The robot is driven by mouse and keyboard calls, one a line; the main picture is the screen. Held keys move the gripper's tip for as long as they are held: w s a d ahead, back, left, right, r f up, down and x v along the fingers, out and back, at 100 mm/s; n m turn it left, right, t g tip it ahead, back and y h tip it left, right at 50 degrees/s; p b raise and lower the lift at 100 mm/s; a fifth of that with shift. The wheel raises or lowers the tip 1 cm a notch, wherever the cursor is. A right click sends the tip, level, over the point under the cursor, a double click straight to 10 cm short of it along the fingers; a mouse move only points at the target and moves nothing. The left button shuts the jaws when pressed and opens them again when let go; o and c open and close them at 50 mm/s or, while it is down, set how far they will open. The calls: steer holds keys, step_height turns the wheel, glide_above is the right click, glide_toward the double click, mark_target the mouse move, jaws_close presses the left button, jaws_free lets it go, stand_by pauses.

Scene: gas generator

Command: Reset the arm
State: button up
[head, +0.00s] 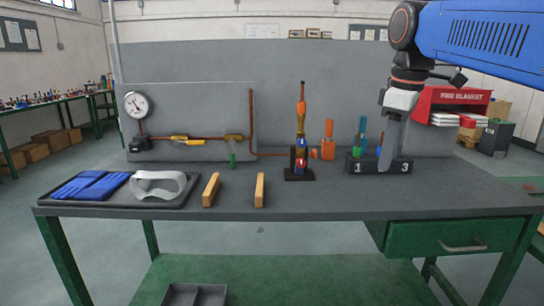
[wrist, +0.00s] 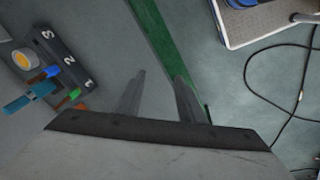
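My arm comes in from the upper right of the head view. My gripper (head: 386,165) hangs downward in front of the numbered black block (head: 403,167) and hides its middle. In the wrist view my gripper (wrist: 160,75) shows two grey fingers apart with nothing between them. In that view the block (wrist: 62,62) stands to the left of the fingers, apart from them, with the numbers 1, 2 and 3 and coloured tools in it.
On the table (head: 330,203) are a dark tray (head: 107,197) with blue gloves and goggles, wooden bars (head: 260,190), a torch stand (head: 299,174) and a gauge panel (head: 190,105). A green drawer (head: 448,239) is under the right side. The table's front middle is clear.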

steer(key=s+d+f+m+t, duration=0.1)
steer(key=s+f+m, duration=0.2)
steer(key=s+f, duration=0.3)
steer(key=s+d+f+m+t, duration=0.1)
steer(key=s+f+m, duration=0.3)
steer(key=f, duration=0.8)
steer(key=s+d+f+m, duration=0.1)
steer(key=s+f+m, duration=0.2)
steer(key=s+f, duration=0.6)
steer(key=shift+f+m+t, duration=0.3)
steer(key=shift+f+t, duration=0.1)
steer(key=shift+f, duration=0.15)
